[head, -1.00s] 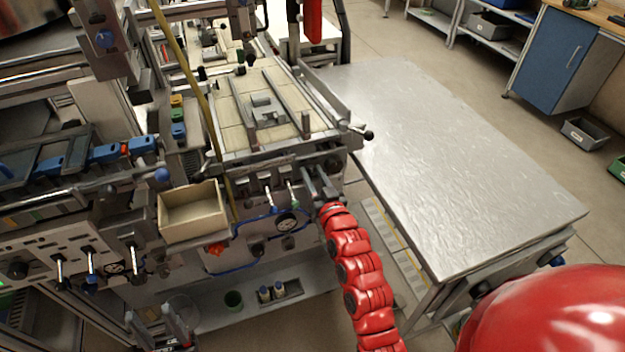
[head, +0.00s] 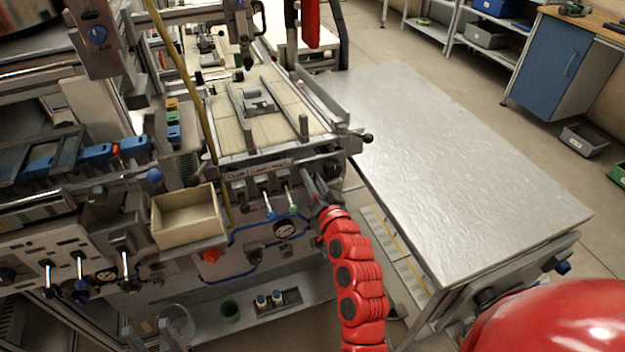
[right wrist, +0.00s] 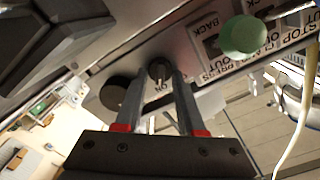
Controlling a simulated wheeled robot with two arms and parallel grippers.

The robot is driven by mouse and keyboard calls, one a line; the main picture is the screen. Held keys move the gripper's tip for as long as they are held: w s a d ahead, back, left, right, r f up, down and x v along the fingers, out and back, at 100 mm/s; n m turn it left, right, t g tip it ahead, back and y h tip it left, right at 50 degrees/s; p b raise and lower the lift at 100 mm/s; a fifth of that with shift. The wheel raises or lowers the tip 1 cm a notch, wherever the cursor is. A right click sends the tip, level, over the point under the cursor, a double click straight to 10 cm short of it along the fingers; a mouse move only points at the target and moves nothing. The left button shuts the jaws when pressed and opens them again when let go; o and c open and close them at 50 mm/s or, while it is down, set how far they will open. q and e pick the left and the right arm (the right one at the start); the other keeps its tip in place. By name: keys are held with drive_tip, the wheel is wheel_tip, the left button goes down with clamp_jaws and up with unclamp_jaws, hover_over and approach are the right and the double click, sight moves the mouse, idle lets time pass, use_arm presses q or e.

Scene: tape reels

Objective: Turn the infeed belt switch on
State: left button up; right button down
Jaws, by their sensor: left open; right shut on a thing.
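The switch (right wrist: 159,69) is a small dark rotary knob on a grey panel in the right wrist view, with an "ON" label partly seen beside it. My right gripper (right wrist: 160,84) is shut on the switch, with a grey finger on each side of it. In the head view my right gripper (head: 314,188) is at the right end of the machine's front panel, where the switch is hidden. A cream belt (head: 240,134) with a grey part (head: 258,101) on it runs above that panel. My left gripper (head: 150,338) is open and empty at the lower left.
A green knob (right wrist: 242,36) is close to the right gripper, beside a label reading "BACK". A bare metal table (head: 450,170) is at right.

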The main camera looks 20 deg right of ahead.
drive_tip(key=shift+f, duration=0.1)
drive_tip(key=c, duration=0.5)
unclamp_jaws()
drive_tip(key=s+b, duration=0.1)
drive_tip(key=s, duration=0.8)
drive_tip(key=shift+s+d+f+b, duration=0.1)
drive_tip(key=shift+s+d+b, duration=0.1)
drive_tip(key=shift+b, duration=0.2)
drive_tip(key=s+p, duration=0.5)
drive_tip(key=s, duration=0.3)
drive_tip(key=shift+d, duration=0.1)
drive_tip(key=shift+d, duration=0.1)
